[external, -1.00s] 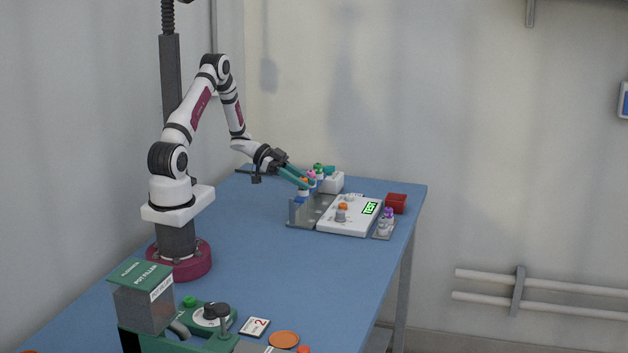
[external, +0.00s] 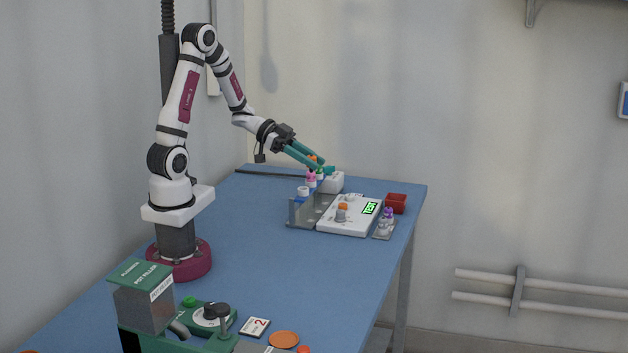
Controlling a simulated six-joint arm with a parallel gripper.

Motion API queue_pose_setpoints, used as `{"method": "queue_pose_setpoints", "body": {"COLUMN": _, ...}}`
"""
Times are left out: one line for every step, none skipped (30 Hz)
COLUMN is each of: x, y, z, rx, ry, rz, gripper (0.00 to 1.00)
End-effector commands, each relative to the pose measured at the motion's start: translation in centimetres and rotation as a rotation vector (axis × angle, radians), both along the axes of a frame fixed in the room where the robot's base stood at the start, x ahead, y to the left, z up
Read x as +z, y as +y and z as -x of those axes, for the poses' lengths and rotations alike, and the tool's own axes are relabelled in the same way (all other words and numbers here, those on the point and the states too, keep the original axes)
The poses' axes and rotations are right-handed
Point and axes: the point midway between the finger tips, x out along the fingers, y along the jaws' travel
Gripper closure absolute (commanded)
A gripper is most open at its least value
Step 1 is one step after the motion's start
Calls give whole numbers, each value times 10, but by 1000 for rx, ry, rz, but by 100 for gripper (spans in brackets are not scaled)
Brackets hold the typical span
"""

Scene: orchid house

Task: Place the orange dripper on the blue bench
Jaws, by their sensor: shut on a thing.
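The orange dripper (external: 312,158) is small and partly hidden by the teal fingers of my gripper (external: 319,163). My gripper is shut on it and holds it up over the far end of the grey metal rack (external: 308,218), clear of the bench. A pink-topped dripper (external: 311,177) stands at the rack just below my fingers. A white and blue holder (external: 303,191) at the near end of the rack has no orange top on it. The blue bench (external: 250,235) runs from the front left to the back wall.
A white tester (external: 350,225) with a lit green display and an orange-topped piece stands right of the rack. Beyond are a red bin (external: 396,203) and a purple-topped piece (external: 388,215). A green potting machine (external: 190,335) fills the front left. The bench middle is clear.

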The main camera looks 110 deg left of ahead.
Motion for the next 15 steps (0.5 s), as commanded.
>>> {"method": "queue_pose_setpoints", "body": {"x": 5, "y": -8, "z": -10, "rx": -21, "ry": -2, "rz": -4, "gripper": 100}}
{"method": "queue_pose_setpoints", "body": {"x": 9, "y": -14, "z": -18, "rx": -33, "ry": -2, "rz": -4, "gripper": 100}}
{"method": "queue_pose_setpoints", "body": {"x": 17, "y": -24, "z": -30, "rx": -52, "ry": -3, "rz": -6, "gripper": 100}}
{"method": "queue_pose_setpoints", "body": {"x": 23, "y": -33, "z": -39, "rx": -65, "ry": -3, "rz": -6, "gripper": 100}}
{"method": "queue_pose_setpoints", "body": {"x": 30, "y": -43, "z": -49, "rx": -77, "ry": -4, "rz": -8, "gripper": 100}}
{"method": "queue_pose_setpoints", "body": {"x": 41, "y": -57, "z": -62, "rx": -91, "ry": -5, "rz": -9, "gripper": 100}}
{"method": "queue_pose_setpoints", "body": {"x": 50, "y": -69, "z": -71, "rx": -99, "ry": -6, "rz": -10, "gripper": 100}}
{"method": "queue_pose_setpoints", "body": {"x": 60, "y": -82, "z": -80, "rx": -106, "ry": -7, "rz": -10, "gripper": 100}}
{"method": "queue_pose_setpoints", "body": {"x": 75, "y": -99, "z": -91, "rx": -113, "ry": -9, "rz": -11, "gripper": 100}}
{"method": "queue_pose_setpoints", "body": {"x": 87, "y": -114, "z": -99, "rx": -119, "ry": -10, "rz": -11, "gripper": 100}}
{"method": "queue_pose_setpoints", "body": {"x": 99, "y": -129, "z": -105, "rx": -122, "ry": -11, "rz": -10, "gripper": 100}}
{"method": "queue_pose_setpoints", "body": {"x": 116, "y": -148, "z": -112, "rx": -125, "ry": -12, "rz": -9, "gripper": 100}}
{"method": "queue_pose_setpoints", "body": {"x": 128, "y": -162, "z": -116, "rx": -127, "ry": -14, "rz": -9, "gripper": 100}}
{"method": "queue_pose_setpoints", "body": {"x": 140, "y": -176, "z": -119, "rx": -129, "ry": -14, "rz": -8, "gripper": 100}}
{"method": "queue_pose_setpoints", "body": {"x": 154, "y": -191, "z": -121, "rx": -131, "ry": -13, "rz": -9, "gripper": 100}}
